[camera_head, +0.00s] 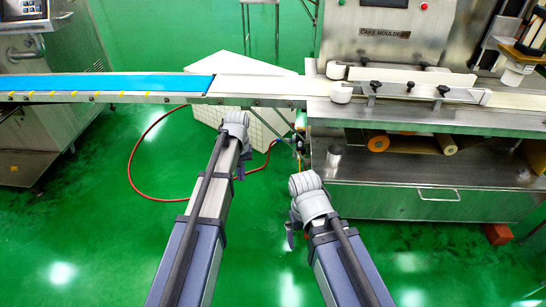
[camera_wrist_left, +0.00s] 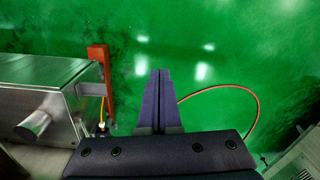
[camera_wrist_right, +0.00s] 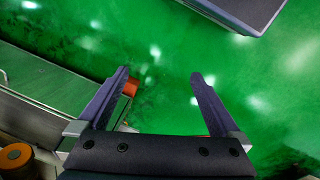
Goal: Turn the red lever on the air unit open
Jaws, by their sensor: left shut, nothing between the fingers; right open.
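In the left wrist view a red upright bar (camera_wrist_left: 99,75) stands at the corner of a metal cabinet, with a small brass-yellow fitting (camera_wrist_left: 102,127) below it. I cannot tell whether this bar is the red lever. In the head view the fittings (camera_head: 300,147) at the machine's left side are too small to make out. My left gripper (camera_wrist_left: 160,72) is shut and empty, to the right of the bar and apart from it. It shows below the conveyor in the head view (camera_head: 236,120). My right gripper (camera_wrist_right: 160,75) is open and empty over the floor, in front of the cabinet.
A red hose (camera_head: 130,165) loops over the green floor. The conveyor (camera_head: 150,97) crosses above my left gripper, before a white box (camera_head: 235,60). The metal cake moulder (camera_head: 420,205) stands to the right, with a red foot block (camera_head: 497,234). Open floor lies between.

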